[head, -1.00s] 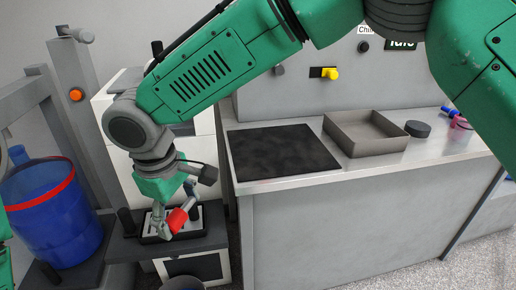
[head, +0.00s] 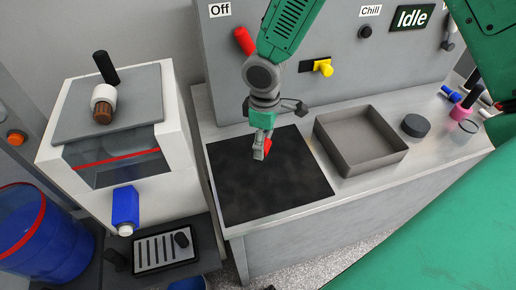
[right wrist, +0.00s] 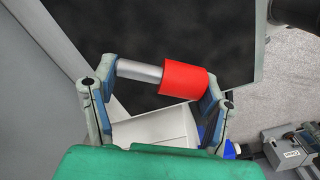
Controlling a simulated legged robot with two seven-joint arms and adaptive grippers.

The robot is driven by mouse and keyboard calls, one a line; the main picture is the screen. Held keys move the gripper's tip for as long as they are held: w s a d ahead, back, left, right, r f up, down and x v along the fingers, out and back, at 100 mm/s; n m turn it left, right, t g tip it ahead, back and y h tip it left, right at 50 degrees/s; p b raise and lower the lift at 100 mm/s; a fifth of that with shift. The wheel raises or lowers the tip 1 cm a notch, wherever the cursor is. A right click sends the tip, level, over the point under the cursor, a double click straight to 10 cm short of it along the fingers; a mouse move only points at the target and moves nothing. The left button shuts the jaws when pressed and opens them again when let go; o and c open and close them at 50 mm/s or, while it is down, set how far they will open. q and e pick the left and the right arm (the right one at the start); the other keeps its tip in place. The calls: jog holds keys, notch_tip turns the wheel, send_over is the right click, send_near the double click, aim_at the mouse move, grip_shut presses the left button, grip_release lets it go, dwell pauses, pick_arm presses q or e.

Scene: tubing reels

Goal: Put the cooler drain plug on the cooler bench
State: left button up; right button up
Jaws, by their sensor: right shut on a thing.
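The drain plug is a red cylinder (right wrist: 184,80) with a silver shank (right wrist: 139,72). In the right wrist view it lies crosswise between the fingertips of my right gripper (right wrist: 160,85). In the head view my right gripper (head: 262,150) is shut on the plug, whose red end (head: 268,146) shows beside the fingers. It is over the black mat (head: 250,190) on the cooler bench (head: 350,195); the gap below is hard to judge. My left gripper is not in view.
An open grey tray (head: 376,165) and a dark round puck (head: 415,126) stand to the right on the bench. A red handle (head: 244,41) and a yellow valve (head: 323,67) stick out from the back panel. At left are a white machine (head: 170,150) and a blue drum (head: 50,250).

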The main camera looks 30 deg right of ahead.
send_over(264, 167)
notch_tip(264, 167, down, 5)
jog(key=shift+a+r, duration=0.1)
jog(key=shift+f, duration=0.35)
jog(key=shift+d+f, duration=0.15)
jog(key=shift+f, duration=0.85)
jog(key=shift+d+f, duration=0.1)
jog(key=shift+f, duration=0.85)
jog(key=o, duration=1.2)
jog(key=shift+a, duration=0.2)
